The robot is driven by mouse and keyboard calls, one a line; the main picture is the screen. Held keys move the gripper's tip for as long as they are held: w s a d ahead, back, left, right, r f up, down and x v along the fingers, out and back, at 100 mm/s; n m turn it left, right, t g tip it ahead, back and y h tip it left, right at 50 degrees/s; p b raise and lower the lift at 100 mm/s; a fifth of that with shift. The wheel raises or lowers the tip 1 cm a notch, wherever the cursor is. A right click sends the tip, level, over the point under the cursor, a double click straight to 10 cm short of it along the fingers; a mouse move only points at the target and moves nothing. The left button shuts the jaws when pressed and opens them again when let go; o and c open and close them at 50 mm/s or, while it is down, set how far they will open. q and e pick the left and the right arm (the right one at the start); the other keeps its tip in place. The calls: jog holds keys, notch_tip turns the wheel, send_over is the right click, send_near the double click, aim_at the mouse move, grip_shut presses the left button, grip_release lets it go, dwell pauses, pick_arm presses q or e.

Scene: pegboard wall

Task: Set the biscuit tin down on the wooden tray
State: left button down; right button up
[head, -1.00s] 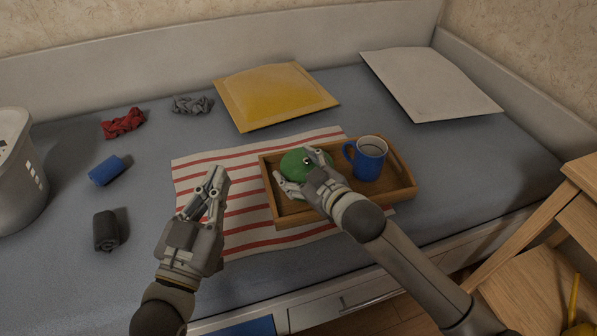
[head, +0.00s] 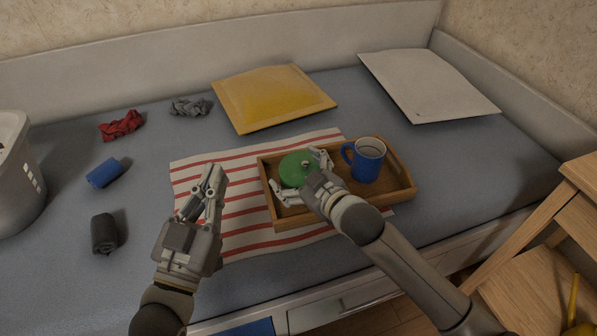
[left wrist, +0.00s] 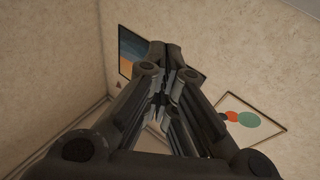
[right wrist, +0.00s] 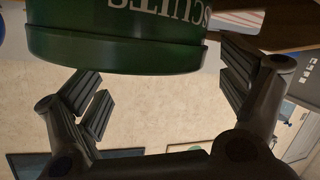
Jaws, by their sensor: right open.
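The green biscuit tin (head: 297,168) stands in the left part of the wooden tray (head: 289,220), seen from above with a small knob on its lid. In the right wrist view the tin (right wrist: 115,45) shows its lettering and sits beyond the fingertips. My right gripper (head: 303,174) is open, its fingers spread around the near side of the tin; whether they touch it is not clear. My left gripper (head: 213,172) is shut and empty above the striped cloth, left of the tray; its fingers also meet in the left wrist view (left wrist: 165,65).
A blue mug (head: 367,160) stands in the tray's right part, close to the tin. The tray rests partly on a red-and-white striped cloth (head: 240,236) on the bed. A yellow cushion (head: 272,95) lies behind; a grey bin (head: 17,175) stands at far left.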

jog(key=shift+s+d+r, duration=0.1)
jog(key=shift+s, duration=0.1)
pick_arm(q)
jog(key=s+a+f+g+y+p, duration=0.1)
jog(key=f+g, duration=0.2)
jog(key=f, duration=0.1)
jog(key=s+a+f+g+y+p, duration=0.1)
jog(key=f+g, duration=0.1)
jog(key=f, duration=0.3)
jog(key=s+a+f+g+p, duration=0.1)
jog(key=f+g, duration=0.2)
jog(key=f, duration=0.2)
jog(key=shift+s+g+y, duration=0.15)
jog(key=shift+g+y, duration=0.15)
jog(key=shift+y, duration=0.1)
jog(key=shift+d, duration=0.1)
pick_arm(e)
jog(key=s+d+m+g+h, duration=0.1)
jog(key=s+d+m+h, duration=0.4)
jog(key=s+d, duration=1)
jog(key=s+m, duration=0.3)
jog(key=shift+s+d+f+h, duration=0.15)
jog(key=shift+d+f+h, duration=0.15)
jog(key=shift+h, duration=0.1)
